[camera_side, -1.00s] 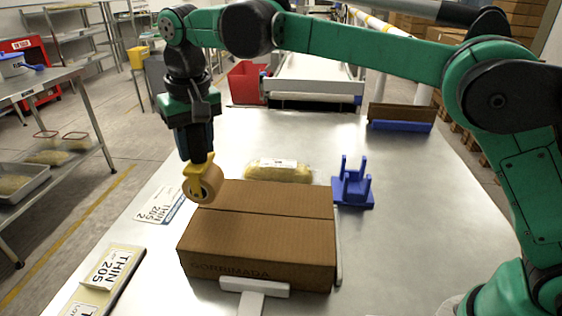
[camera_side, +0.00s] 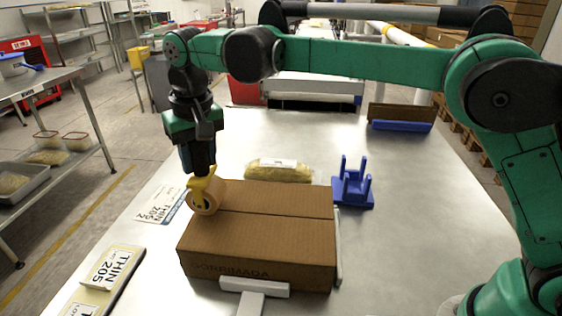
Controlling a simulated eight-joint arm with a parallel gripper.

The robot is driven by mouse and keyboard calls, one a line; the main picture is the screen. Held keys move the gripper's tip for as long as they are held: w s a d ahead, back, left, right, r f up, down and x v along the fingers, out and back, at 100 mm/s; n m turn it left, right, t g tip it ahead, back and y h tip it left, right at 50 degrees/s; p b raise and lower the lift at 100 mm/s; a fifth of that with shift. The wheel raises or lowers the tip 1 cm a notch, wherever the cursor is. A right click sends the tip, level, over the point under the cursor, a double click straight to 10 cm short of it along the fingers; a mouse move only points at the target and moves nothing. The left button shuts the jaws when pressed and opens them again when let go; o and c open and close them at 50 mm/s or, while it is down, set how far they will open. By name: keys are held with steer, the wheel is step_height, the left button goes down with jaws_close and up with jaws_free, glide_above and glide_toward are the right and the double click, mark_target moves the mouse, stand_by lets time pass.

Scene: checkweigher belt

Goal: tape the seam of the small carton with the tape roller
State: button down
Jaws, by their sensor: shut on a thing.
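The small carton (camera_side: 262,234) is a brown cardboard box lying on the metal table, with its seam running left to right across the top. My gripper (camera_side: 201,176) points down and is shut on the yellow tape roller (camera_side: 203,193). The roller's tan tape roll is at the carton's left edge, close to the left end of the seam. I cannot tell whether the roll touches the carton. The fingertips are partly hidden by the roller's handle.
A white clamp (camera_side: 255,288) stands against the carton's front. A blue stand (camera_side: 352,186) is to the right, and a bag of yellow food (camera_side: 278,170) lies behind the carton. Label cards (camera_side: 160,204) lie left.

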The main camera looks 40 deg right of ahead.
steer(key=shift+f, duration=0.35)
steer(key=s+d, duration=0.6)
steer(key=s, duration=0.1)
steer(key=shift+d, duration=0.4)
stand_by(0.8)
steer(key=shift+s+d+f, duration=0.1)
steer(key=shift+s+d, duration=1)
steer(key=shift+d, duration=0.05)
steer(key=s+d, duration=0.4)
steer(key=shift+s+d+r, duration=0.2)
step_height(320, 180, up, 7)
stand_by(0.8)
